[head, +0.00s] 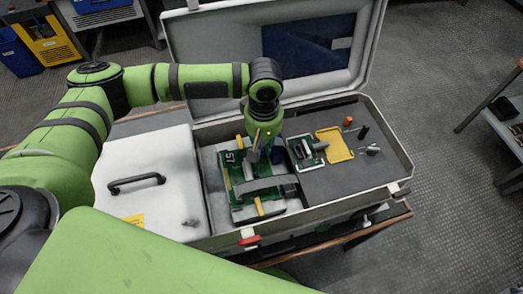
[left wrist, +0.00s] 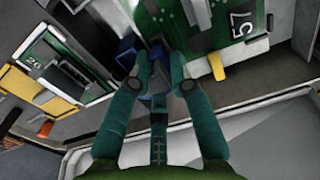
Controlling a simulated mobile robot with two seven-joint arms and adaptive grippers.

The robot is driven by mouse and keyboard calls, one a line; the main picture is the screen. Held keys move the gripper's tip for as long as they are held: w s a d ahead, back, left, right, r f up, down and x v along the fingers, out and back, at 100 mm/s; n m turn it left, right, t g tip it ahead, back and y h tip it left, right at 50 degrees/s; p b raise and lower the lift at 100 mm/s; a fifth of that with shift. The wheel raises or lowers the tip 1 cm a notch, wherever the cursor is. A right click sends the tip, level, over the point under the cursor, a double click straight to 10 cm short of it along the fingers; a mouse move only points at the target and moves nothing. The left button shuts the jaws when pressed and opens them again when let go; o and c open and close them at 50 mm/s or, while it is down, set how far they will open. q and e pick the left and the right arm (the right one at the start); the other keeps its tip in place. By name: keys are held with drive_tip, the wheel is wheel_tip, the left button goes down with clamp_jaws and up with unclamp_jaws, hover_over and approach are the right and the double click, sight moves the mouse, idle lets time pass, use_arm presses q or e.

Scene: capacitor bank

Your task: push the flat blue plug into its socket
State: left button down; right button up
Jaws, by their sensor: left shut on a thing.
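My left gripper (head: 258,152) points down over the right part of the large green board (head: 225,180) marked 57. In the left wrist view its fingers (left wrist: 158,86) are shut on a small blue piece, the flat blue plug (left wrist: 158,74), at the edge of the green board (left wrist: 210,42). Another dark blue part (left wrist: 127,56) shows beside the left fingertip; I cannot tell if it is the socket. The fingers hide much of the plug, and I cannot tell whether it touches a socket. My right gripper is not in view.
The board lies in an open grey case (head: 400,160) with a raised lid (head: 210,40). A grey bar (head: 262,183) crosses the board. To the right are a smaller green board (head: 306,152), a yellow tray (head: 335,145) and several small parts. A white cover (head: 150,180) with a black handle lies left.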

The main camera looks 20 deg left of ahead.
use_arm(q)
drive_tip(key=shift+f, duration=0.65)
drive_tip(key=c, duration=1.1)
unclamp_jaws()
drive_tip(key=shift+o, duration=0.2)
drive_tip(key=shift+r, duration=0.1)
wheel_tip(320, 180, up, 12)
